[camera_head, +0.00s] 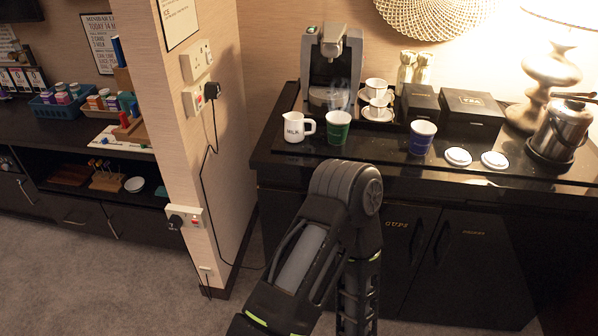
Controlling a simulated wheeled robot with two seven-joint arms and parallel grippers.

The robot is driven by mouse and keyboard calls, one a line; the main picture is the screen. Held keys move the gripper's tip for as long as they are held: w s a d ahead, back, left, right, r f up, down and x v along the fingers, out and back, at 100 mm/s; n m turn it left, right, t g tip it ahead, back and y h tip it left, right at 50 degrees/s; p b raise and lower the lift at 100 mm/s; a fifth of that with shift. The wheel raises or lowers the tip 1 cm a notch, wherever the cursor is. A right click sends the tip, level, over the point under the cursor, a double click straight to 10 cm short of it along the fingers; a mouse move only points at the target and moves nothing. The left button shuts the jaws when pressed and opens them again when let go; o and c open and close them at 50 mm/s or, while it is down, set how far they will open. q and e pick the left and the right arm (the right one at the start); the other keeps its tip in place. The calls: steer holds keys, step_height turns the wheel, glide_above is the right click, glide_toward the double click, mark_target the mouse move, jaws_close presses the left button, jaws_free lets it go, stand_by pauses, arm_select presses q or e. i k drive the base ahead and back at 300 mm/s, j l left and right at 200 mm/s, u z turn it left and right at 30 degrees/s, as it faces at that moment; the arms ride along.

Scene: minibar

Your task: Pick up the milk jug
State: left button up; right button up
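The milk jug (294,127) is small and white, with dark lettering that reads MILK and a handle on its right side. It stands upright near the left end of the black counter (268,158), left of a green paper cup (338,128) and in front of the coffee machine. One of my arms rises from the bottom middle and bends below the counter's front edge. Its gripper is out of the picture, and no gripper is seen at the jug. My other gripper is not in view either.
A coffee machine (331,60) stands behind the jug, with stacked white cups (376,88) to its right. A blue cup (422,137), dark boxes (472,105), white lids (458,156) and a metal kettle (562,130) stand further right. A wall end (185,130) is left of the counter.

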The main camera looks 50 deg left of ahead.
mark_target(294, 128)
steer(key=u, duration=1.55)
steer(key=i+j, duration=0.15)
steer(key=i, duration=0.35)
